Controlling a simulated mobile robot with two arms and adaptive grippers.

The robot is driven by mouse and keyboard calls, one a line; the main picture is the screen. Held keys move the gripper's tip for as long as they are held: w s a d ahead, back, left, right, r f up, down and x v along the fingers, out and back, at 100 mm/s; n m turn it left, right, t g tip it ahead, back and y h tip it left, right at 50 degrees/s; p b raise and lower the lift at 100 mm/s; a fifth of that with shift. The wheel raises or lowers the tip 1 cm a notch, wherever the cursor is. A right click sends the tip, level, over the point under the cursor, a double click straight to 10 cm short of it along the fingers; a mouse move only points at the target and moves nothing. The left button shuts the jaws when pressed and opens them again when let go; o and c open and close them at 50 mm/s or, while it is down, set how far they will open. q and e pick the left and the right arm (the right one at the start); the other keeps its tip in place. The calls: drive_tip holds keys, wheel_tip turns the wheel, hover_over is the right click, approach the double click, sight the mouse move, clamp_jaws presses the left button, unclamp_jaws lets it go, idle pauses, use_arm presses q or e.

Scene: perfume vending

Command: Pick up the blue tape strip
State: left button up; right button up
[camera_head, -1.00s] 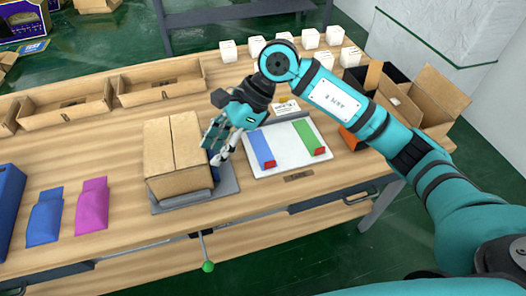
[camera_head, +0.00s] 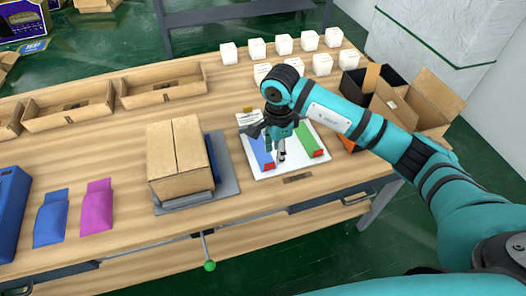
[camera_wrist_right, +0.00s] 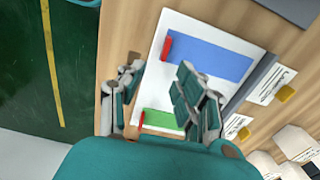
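The blue tape strip (camera_head: 262,154) with a red end lies flat on the white board (camera_head: 262,173). It also shows in the right wrist view (camera_wrist_right: 215,54), its red end (camera_wrist_right: 166,49) toward the left. A green strip (camera_head: 305,136), also red-ended, lies beside it on the board; my gripper partly covers it in the wrist view (camera_wrist_right: 160,119). My right gripper (camera_head: 281,158) is above the board, between the two strips in the head view. Its fingers are apart and empty in the right wrist view (camera_wrist_right: 158,93). My left gripper is not in view.
A closed cardboard box (camera_head: 178,160) stands on a grey plate left of the board. Several small white boxes (camera_head: 284,44) stand behind. An open carton (camera_head: 425,100) is at the right. Blue (camera_head: 51,219) and magenta (camera_head: 97,207) pouches lie at the left.

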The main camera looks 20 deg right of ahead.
sight(266, 161)
drive_tip(key=shift+w+a+f+p, duration=0.15)
drive_tip(key=shift+f+p, duration=0.3)
drive_tip(key=shift+f, duration=1)
drive_tip(key=shift+a+f+p, duration=0.1)
drive_tip(key=shift+f+p, duration=0.35)
drive_tip(key=shift+f, duration=1)
clamp_jaws()
